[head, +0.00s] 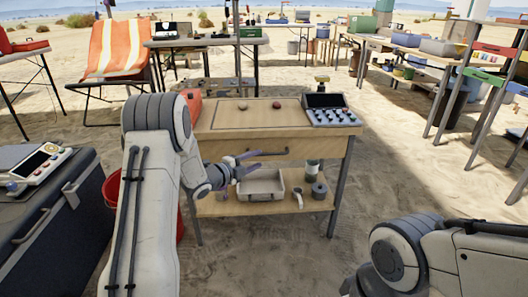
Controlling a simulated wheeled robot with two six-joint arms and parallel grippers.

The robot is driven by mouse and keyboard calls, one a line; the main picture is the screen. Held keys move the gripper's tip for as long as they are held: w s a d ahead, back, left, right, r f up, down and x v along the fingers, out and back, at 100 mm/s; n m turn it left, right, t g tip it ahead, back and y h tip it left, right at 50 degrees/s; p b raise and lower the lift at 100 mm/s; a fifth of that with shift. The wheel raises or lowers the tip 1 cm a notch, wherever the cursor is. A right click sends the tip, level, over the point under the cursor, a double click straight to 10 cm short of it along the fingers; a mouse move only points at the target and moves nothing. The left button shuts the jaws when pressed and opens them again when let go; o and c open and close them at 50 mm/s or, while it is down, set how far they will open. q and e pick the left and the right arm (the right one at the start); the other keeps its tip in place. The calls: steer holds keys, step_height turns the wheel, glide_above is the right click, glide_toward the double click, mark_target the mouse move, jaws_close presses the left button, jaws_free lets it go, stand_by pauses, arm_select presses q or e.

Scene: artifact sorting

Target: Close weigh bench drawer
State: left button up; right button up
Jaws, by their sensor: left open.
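The weigh bench (215,118) is a wooden table in the middle of the head view, facing me. Its drawer front (310,147) lies under the top and has a dark bar handle (267,153). I cannot tell for sure whether the drawer stands out or is flush. My left gripper (246,165), with purple-grey fingers, is open just below and left of the handle, in front of the bench. I see nothing between its fingers. Contact with the drawer cannot be made out. My right arm comes in at the lower right; its gripper is out of view.
On the bench top are a control console (333,117) and two small round objects. The lower shelf holds a pale tray (262,187), a cup and a grey canister. A red bucket and a dark case (60,215) stand at left.

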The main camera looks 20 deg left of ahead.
arm_select(q)
steer(key=v, duration=0.2)
steer(key=shift+s+a, duration=0.1)
steer(key=shift+s, duration=0.2)
steer(key=d+r+n+g+y+p, duration=0.2)
steer(key=d+r+n, duration=0.15)
steer(key=d, duration=0.35)
steer(key=s+d+r+n+g+y+p, duration=0.25)
steer(key=s+d+n+g, duration=0.2)
steer(key=s+d, duration=0.55)
steer(key=s+d+r+n+g+p, duration=0.1)
steer(key=s+d+n+g, duration=0.15)
steer(key=s, duration=0.85)
steer(key=s+d+r+n+g+p, duration=0.1)
steer(key=s+g, duration=0.2)
steer(key=s, duration=0.7)
steer(key=s+d+r+n+g+p, duration=0.1)
steer(key=s+n+g, duration=0.15)
steer(key=s, duration=0.85)
step_height(320, 180, up, 38)
steer(key=y+p, duration=0.1)
steer(key=p, duration=3.6)
steer(key=shift+p, duration=0.4)
steer(key=shift+w+d+r+g, duration=0.1)
steer(key=shift+g, duration=0.15)
